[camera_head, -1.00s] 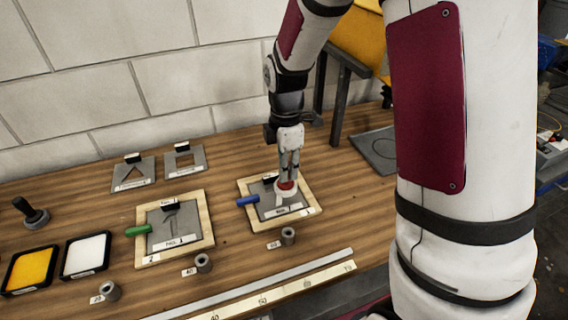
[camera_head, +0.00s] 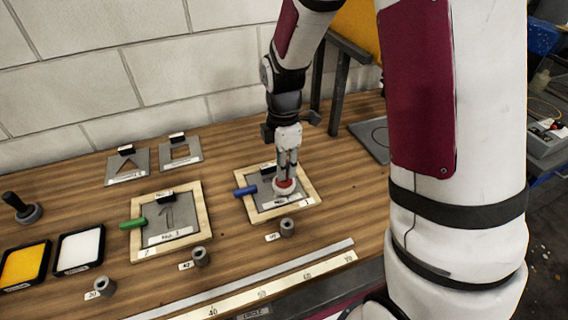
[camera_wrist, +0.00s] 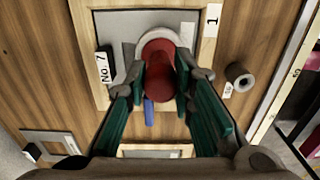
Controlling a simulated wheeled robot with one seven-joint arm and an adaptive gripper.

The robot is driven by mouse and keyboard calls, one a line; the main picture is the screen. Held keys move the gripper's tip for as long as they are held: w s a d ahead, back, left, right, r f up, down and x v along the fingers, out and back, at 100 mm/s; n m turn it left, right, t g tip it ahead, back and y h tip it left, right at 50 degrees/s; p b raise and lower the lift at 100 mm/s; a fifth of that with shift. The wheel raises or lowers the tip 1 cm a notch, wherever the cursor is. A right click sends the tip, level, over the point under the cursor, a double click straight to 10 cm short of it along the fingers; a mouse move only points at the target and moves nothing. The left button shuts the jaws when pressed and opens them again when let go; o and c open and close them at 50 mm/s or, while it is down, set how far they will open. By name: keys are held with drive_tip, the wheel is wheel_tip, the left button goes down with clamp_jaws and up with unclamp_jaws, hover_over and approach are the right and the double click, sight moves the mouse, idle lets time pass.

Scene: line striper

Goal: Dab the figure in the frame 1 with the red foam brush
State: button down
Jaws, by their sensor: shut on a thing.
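My gripper (camera_head: 286,170) is shut on the red foam brush (camera_head: 285,184), which is upright with its pale, round foot pointing down. In the wrist view the red brush (camera_wrist: 158,75) sits between the two fingers (camera_wrist: 162,88). Its foot is over the grey plate inside wooden frame 1 (camera_head: 310,188); I cannot tell whether it touches. The frame also shows in the wrist view with its "1" label (camera_wrist: 212,20). The brush hides the figure's opening in the plate.
A blue handle (camera_head: 245,191) sticks out at the frame's left side. Wooden frame 2 (camera_head: 205,218) with a green handle (camera_head: 133,223) is to the left. Yellow (camera_head: 22,267) and white (camera_head: 80,250) pads lie at far left. Short grey cylinders (camera_head: 287,227) stand along the front.

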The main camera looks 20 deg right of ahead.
drive_tip(key=shift+f, duration=0.5)
idle(0.6)
idle(0.3)
drive_tip(key=shift+r+p, duration=1)
drive_tip(key=shift+r, duration=1.35)
drive_tip(key=shift+w+f+p, duration=1.6)
drive_tip(key=shift+f+p, duration=0.25)
drive_tip(key=shift+p, duration=0.35)
drive_tip(key=shift+f, duration=0.5)
